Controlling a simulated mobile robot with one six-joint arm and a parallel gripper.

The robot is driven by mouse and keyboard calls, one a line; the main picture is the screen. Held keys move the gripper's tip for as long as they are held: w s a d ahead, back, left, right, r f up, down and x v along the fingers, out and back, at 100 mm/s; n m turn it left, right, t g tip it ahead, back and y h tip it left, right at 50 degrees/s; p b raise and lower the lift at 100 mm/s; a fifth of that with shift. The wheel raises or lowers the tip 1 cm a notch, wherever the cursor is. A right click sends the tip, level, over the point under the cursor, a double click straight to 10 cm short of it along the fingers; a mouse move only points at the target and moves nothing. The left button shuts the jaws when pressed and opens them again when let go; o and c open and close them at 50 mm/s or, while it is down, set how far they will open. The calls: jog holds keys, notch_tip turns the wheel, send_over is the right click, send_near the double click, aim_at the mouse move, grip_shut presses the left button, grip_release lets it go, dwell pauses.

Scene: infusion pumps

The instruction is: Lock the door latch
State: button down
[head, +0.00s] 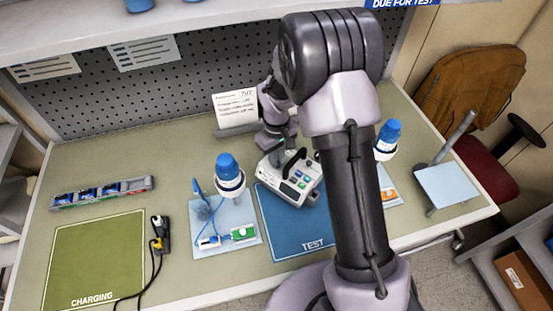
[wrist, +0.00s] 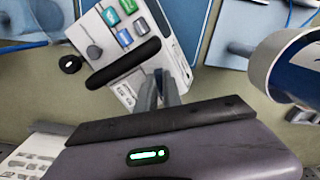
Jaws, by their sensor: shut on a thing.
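The white infusion pump (head: 291,179) sits turned at an angle on the blue TEST mat (head: 286,235), with coloured buttons and a dark handle.
Blue-capped bottles stand left (head: 229,175) and right (head: 387,140) of the pump; one (wrist: 292,70) is close on the right in the wrist view. A notice card (head: 236,107) stands behind.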

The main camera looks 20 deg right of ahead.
jog(key=m+b, duration=0.2)
jog(key=m, duration=0.5)
jog(key=shift+b, duration=0.35)
jog(key=m+b, duration=0.1)
jog(key=m, duration=0.2)
jog(key=shift+m, duration=0.4)
jog(key=shift+m+b, duration=0.85)
jog(key=shift+m, duration=1.05)
jog(key=c, duration=1.5)
grip_release()
notch_tip(320, 180, up, 18)
jog(key=p, duration=0.4)
jog(key=shift+f+p, duration=0.25)
jog(key=shift+p, duration=0.15)
